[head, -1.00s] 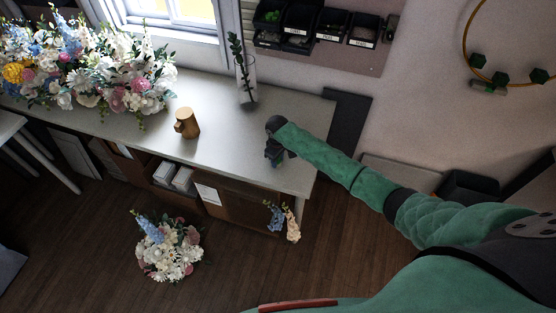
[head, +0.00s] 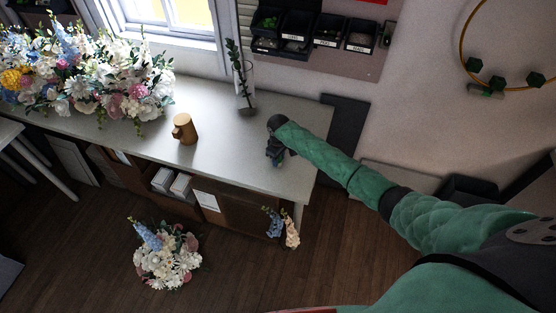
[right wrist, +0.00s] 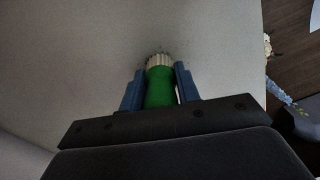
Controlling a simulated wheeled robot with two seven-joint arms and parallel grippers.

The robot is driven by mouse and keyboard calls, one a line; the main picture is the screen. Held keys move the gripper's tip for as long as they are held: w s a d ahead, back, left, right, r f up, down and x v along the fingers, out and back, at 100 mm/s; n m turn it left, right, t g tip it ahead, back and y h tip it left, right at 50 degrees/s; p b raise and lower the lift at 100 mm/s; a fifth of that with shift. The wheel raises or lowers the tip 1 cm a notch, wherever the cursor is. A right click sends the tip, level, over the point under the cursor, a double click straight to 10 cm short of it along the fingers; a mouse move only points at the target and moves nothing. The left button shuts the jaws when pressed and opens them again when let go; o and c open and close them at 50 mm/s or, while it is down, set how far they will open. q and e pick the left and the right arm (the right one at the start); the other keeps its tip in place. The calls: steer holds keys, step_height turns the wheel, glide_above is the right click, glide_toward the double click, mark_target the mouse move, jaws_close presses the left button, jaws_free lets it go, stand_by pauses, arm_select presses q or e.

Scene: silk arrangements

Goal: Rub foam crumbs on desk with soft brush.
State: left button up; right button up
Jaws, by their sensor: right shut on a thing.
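My right gripper (head: 275,158) is over the right end of the desk (head: 225,150) in the head view. In the right wrist view its two blue fingers (right wrist: 160,90) are shut on the green handle of the soft brush (right wrist: 160,88). The brush's pale bristles point away from the gripper, toward the desk surface; I cannot tell whether they touch it. In the head view the brush is mostly hidden by the gripper. My left gripper is out of view.
A wooden mug (head: 185,129) stands left of my gripper. A clear vase with a green stem (head: 246,88) stands at the back. A large flower arrangement (head: 90,80) fills the left end. Flowers (head: 165,255) stand on the floor.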

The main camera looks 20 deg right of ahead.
steer(key=shift+w+d, duration=0.65)
steer(key=shift+w, duration=0.25)
steer(key=shift+w+d, duration=0.2)
steer(key=shift+w, duration=0.05)
steer(key=shift+s+a+p, duration=0.4)
steer(key=shift+s+a, duration=0.05)
steer(key=shift+s, duration=0.25)
steer(key=shift+s+a, duration=0.15)
steer(key=shift+s, duration=0.1)
steer(key=shift+s+a, duration=0.65)
steer(key=shift+s, duration=0.3)
steer(key=shift+s+a, duration=0.65)
steer(key=shift+s, duration=0.3)
steer(key=shift+w+d, duration=0.45)
steer(key=shift+w, duration=0.2)
steer(key=shift+w+d, duration=0.4)
steer(key=shift+w, duration=0.25)
steer(key=shift+w+d+b, duration=0.1)
steer(key=shift+b, duration=0.2)
steer(key=shift+w+d, duration=0.35)
steer(key=shift+w, duration=0.25)
steer(key=shift+w+d, duration=0.35)
steer(key=shift+w, duration=0.2)
